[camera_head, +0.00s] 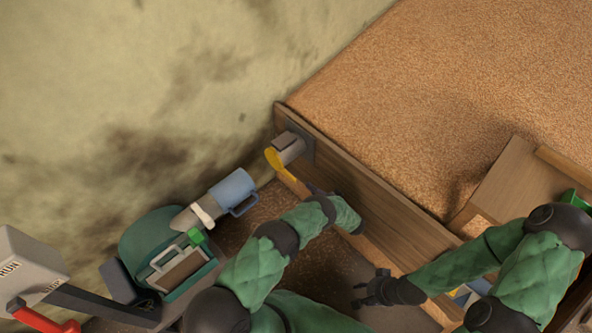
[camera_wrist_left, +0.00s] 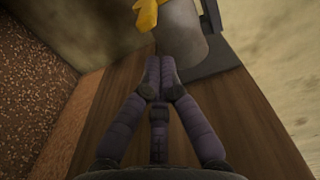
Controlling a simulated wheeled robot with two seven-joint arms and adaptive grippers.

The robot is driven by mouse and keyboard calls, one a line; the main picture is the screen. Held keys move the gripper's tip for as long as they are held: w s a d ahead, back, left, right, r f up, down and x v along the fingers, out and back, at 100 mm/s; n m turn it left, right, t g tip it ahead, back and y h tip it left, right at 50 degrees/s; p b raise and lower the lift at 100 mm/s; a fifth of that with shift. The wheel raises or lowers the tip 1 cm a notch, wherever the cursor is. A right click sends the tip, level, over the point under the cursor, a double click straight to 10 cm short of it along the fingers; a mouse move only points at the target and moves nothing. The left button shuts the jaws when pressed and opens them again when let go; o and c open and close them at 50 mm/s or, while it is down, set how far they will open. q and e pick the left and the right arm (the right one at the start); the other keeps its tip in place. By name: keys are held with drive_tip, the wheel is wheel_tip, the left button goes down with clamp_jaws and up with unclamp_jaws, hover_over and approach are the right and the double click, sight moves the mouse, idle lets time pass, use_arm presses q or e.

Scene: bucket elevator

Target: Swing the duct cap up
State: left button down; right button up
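The duct (camera_head: 290,147) is a short grey spout on a dark plate on the wooden wall. A yellow cap part (camera_head: 277,160) hangs at its open end. In the left wrist view the grey duct (camera_wrist_left: 182,38) is at top centre, with the yellow part (camera_wrist_left: 147,15) at its left edge. My left gripper (camera_wrist_left: 158,62) is shut with nothing between its fingers, its tips just below the duct mouth in that view. Whether they touch it I cannot tell. My right gripper (camera_head: 366,288) looks open and empty, low and away from the duct.
A wooden wall (camera_head: 380,195) borders a large bed of brown grain (camera_head: 470,80). A wooden chute (camera_head: 510,180) stands at right.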

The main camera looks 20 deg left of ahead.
sight(295, 182)
use_arm(q)
drive_tip(key=shift+w+a+f, duration=0.1)
drive_tip(key=shift+w+a, duration=0.05)
drive_tip(key=shift+a, duration=2.15)
drive_tip(key=shift+w+a+f, duration=0.1)
drive_tip(key=shift+w+a, duration=0.05)
drive_tip(key=shift+a, duration=2.1)
drive_tip(key=shift+s+a+r, duration=1.55)
drive_tip(key=shift+s+r, duration=1.25)
drive_tip(key=shift+s, duration=1)
drive_tip(key=shift+w+r+p, duration=0.8)
drive_tip(key=shift+r+p, duration=2.25)
drive_tip(key=shift+r, duration=1.8)
drive_tip(key=s+p+v, duration=0.1)
drive_tip(key=v, duration=0.9)
drive_tip(key=shift+s, duration=0.3)
